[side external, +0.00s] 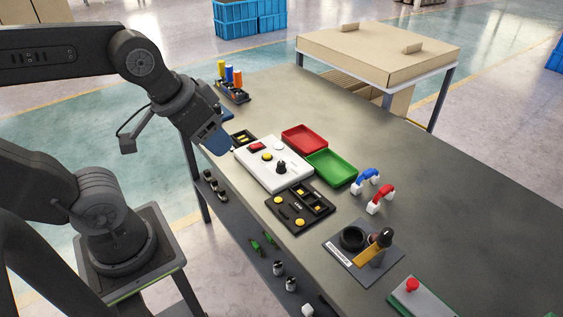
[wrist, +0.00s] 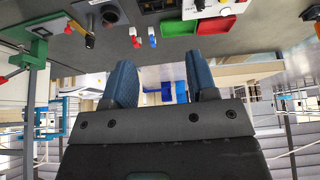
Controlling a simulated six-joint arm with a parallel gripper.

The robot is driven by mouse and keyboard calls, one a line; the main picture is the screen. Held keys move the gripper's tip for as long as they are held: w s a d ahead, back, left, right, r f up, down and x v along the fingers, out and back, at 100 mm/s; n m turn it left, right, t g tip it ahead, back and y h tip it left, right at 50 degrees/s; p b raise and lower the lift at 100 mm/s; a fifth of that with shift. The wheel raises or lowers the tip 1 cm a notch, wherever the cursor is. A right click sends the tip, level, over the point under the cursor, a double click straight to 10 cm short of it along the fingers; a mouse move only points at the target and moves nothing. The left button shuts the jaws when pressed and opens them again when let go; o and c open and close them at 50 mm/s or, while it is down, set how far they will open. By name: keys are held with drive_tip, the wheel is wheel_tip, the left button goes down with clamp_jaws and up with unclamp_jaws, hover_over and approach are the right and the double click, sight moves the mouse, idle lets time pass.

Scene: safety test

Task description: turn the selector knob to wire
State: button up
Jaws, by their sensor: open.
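In the side external view the selector knob (side external: 281,167) is a small black knob on a white control box (side external: 262,178). The box also carries a red button (side external: 256,147), yellow buttons and a white button. I cannot read any position labels or tell which way the knob points. My gripper (side external: 215,140) is at the table's left edge, left of the box and apart from the knob. In the wrist view my gripper (wrist: 160,82) has its two blue fingers spread with nothing between them. I cannot clearly make out the knob in the wrist view.
Red tray (side external: 304,138) and green tray (side external: 331,168) stand right of the box. A black tray (side external: 290,222) of parts lies in front. Blue (side external: 368,176) and red (side external: 383,192) handles, and a mat (side external: 345,262) with a black ring, are farther right.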

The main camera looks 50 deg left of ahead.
drive_tip(key=w+a+n+g, duration=0.25)
drive_tip(key=w+n, duration=0.25)
drive_tip(key=w, duration=0.4)
drive_tip(key=n+g, duration=0.3)
drive_tip(key=n, duration=0.7)
hover_over(281, 162)
wheel_tip(281, 162, down, 10)
drive_tip(key=f, duration=0.1)
wheel_tip(281, 162, down, 13)
drive_tip(key=shift+f, duration=0.15)
drive_tip(key=c, duration=0.9)
